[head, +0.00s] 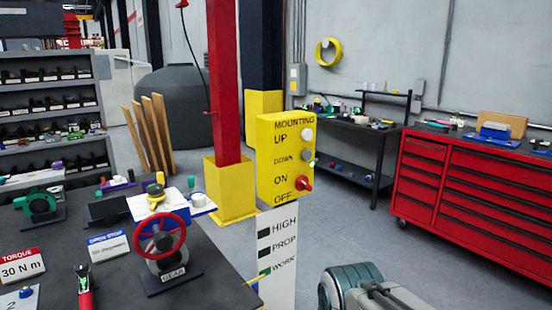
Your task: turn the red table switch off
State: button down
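A red switch knob (304,184) sticks out from the right part of a yellow control box (273,165), beside the printed words ON and OFF. I cannot tell clearly which of the two words it points to. Above it on the same box are a grey button (306,155) beside DOWN and a white button (307,134) beside UP. A small green spot shows at the box's right edge. Part of my arm (352,285) shows at the bottom, below and to the right of the box. My gripper's fingers are not in view, and nothing visible touches the switch.
A red column (223,80) rises behind. Open grey floor (400,245) lies right, before red drawers (470,190).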

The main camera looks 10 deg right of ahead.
aim_at(302, 184)
jog(key=k, duration=0.65)
jog(key=z, duration=0.9)
jog(key=i, duration=1.2)
jog(key=u, duration=0.15)
